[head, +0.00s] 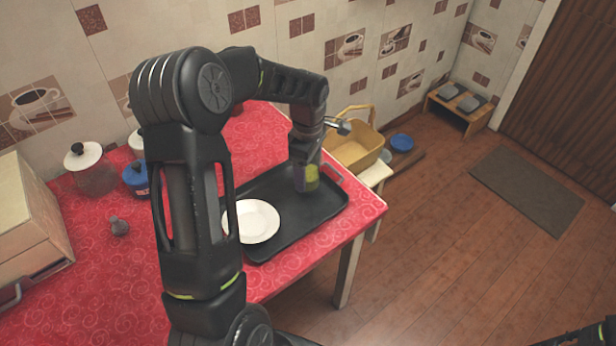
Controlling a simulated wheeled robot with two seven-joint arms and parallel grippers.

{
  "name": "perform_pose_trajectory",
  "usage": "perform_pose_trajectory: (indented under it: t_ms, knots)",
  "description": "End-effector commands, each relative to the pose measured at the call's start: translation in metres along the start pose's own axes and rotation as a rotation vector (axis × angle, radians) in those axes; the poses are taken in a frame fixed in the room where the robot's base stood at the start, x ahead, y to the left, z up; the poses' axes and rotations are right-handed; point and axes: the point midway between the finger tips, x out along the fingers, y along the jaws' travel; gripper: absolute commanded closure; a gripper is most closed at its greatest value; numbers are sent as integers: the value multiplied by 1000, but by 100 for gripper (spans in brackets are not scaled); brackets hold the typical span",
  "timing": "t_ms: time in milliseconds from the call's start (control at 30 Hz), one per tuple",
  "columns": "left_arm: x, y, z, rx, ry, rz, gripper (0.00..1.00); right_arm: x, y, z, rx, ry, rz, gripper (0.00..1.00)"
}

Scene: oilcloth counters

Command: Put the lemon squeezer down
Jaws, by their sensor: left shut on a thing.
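My left gripper (305,188) points down over the right half of the black tray (275,246) on the red-covered counter. It is shut on a yellow-green thing (311,175), which I take to be the lemon squeezer. The fingers hide much of it, and I cannot tell whether its lower end touches the tray. A white plate (258,221) lies on the tray to the left of the gripper, apart from it. Only a dark part of my right arm shows at the bottom right corner; its gripper is not visible.
A glass jar (94,174), a blue container (135,180), a small grey object (119,226) and a beige box (28,218) stand on the counter's left. A yellow basket (356,152) sits on a stool beyond the tray. The counter's edge (352,229) is close to the tray's right.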

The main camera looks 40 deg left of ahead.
Motion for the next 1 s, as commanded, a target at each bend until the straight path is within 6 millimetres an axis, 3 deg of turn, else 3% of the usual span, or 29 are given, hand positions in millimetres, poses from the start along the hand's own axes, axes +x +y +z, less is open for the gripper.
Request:
perform_pose_trajectory:
  t_ms: [200,600,633,867,1000]
  knots:
    - [27,-1,0,0,-1,-3,82,-4,-2,0,0,0,0,23]
    - [34,0,0,0,0,-1,82,1,0,0,0,0,0,23]
    - [32,0,0,0,-1,-1,26,-1,0,0,0,0,0,23]
    - [32,0,0,0,-1,-2,7,-1,0,0,0,0,0,23]
    - [32,0,0,0,-1,-2,7,-1,0,0,0,0,0,23]
